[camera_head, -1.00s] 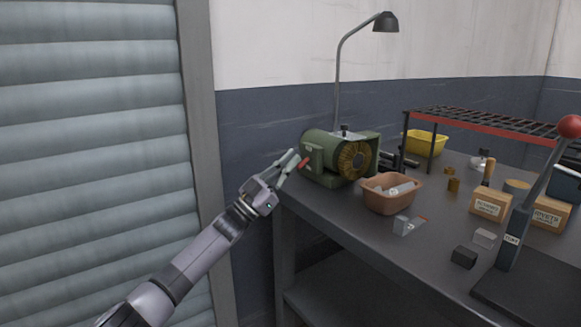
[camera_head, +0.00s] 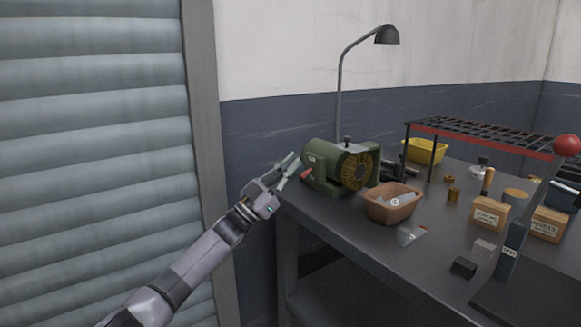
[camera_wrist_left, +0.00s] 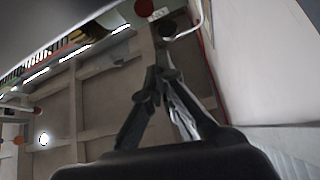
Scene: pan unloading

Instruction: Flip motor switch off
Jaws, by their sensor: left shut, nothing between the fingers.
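The green motor (camera_head: 327,164) stands on the far left corner of the workbench, with a round brass-coloured end facing right. Its small red switch lever (camera_head: 307,173) sticks out on the left side, tilted low; its exact setting is too small to tell. My left gripper (camera_head: 294,163) is shut and empty, just left of the motor and close to the lever. I cannot tell whether its tips touch the lever. In the left wrist view the fingers (camera_wrist_left: 160,78) come together with nothing between them; the switch cannot be made out there. My right gripper is not in view.
A brown bin (camera_head: 392,208) stands right of the motor on the workbench (camera_head: 345,223). Behind are a desk lamp (camera_head: 387,35), a rack (camera_head: 480,137) and a yellow bin (camera_head: 425,151). Small boxes and a red-knobbed lever (camera_head: 567,145) stand at right. A shutter (camera_head: 90,150) is at left.

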